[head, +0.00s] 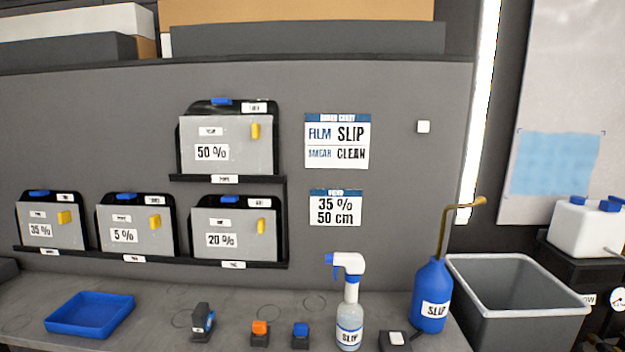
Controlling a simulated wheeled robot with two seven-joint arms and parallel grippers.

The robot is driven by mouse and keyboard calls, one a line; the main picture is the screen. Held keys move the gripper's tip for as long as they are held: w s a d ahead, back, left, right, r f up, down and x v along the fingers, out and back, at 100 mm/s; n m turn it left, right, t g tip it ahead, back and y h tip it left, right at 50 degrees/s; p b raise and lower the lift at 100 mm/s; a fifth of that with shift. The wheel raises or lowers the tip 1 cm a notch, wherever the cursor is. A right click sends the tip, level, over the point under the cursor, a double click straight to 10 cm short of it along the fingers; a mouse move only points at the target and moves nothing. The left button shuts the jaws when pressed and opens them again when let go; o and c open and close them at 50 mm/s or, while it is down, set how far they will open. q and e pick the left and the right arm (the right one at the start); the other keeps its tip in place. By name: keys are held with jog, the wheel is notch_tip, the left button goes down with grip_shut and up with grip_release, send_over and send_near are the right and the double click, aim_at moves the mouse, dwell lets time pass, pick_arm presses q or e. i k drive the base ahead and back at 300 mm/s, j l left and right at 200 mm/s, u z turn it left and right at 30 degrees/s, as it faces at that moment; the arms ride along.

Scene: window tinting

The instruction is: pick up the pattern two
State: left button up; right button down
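Grey film sheets stand in black holders on the wall panel, each with a blue clip on top and a yellow tab. The 50 % sheet (225,165) is on the upper ledge. The 35 % sheet (60,243), the 5 % sheet (139,249) and the 20 % sheet (230,253) stand on the lower ledge. Their smaller labels are too small to read, so I cannot tell which thing is pattern two. Neither of my grippers is in view.
On the grey bench are a blue tray (92,327), a black tape-like dispenser (202,322), small orange (260,327) and blue (300,329) items, a SLIP spray bottle (349,318) and a blue SLIP canister (431,289). A grey bin (520,318) stands right of the bench.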

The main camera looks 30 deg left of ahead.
aim_at(34, 195)
jog(key=u, duration=2.5)
jog(key=z, duration=3.5)
jog(key=u, duration=3.5)
jog(key=z, duration=0.2)
